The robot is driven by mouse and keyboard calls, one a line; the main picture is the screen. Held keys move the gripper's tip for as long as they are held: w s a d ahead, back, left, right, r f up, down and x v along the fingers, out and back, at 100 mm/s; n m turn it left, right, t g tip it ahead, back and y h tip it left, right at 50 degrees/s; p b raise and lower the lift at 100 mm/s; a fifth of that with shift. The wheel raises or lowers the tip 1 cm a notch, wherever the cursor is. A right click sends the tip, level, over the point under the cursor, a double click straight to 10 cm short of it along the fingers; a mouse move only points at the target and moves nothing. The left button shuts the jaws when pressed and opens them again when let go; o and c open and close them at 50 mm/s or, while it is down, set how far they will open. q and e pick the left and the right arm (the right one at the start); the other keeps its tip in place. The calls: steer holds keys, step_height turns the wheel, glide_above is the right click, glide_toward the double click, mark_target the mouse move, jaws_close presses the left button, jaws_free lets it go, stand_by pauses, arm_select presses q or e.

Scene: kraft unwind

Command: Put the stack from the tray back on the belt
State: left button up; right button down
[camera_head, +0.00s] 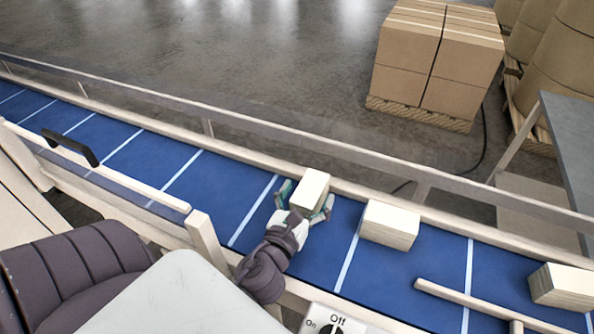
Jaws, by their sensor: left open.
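The blue belt (210,187) with white cross lines runs across the view. My left gripper (308,207) is over the belt, open, with its fingers on either side of a cream stack (311,187). The stack looks to be on the belt, though the gripper hides its lower part. A second stack (389,224) sits on the belt to the right, and a third (562,287) is at the far right. I cannot see a tray for certain. My right gripper is not in view.
A rail (330,150) runs along the belt's far side. A near-side rail (120,178) has a black handle (70,147). A switch box (335,322) stands at the near edge. Boxes (437,60) on a pallet stand behind. The belt's left part is clear.

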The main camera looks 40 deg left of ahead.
mark_target(300, 208)
arm_select(q)
steer(key=v, duration=0.7)
steer(key=shift+s+d+r, duration=0.1)
steer(key=shift+s, duration=0.05)
steer(key=shift+v, duration=1.45)
steer(key=shift+s+d, duration=0.1)
steer(key=shift+s, duration=0.35)
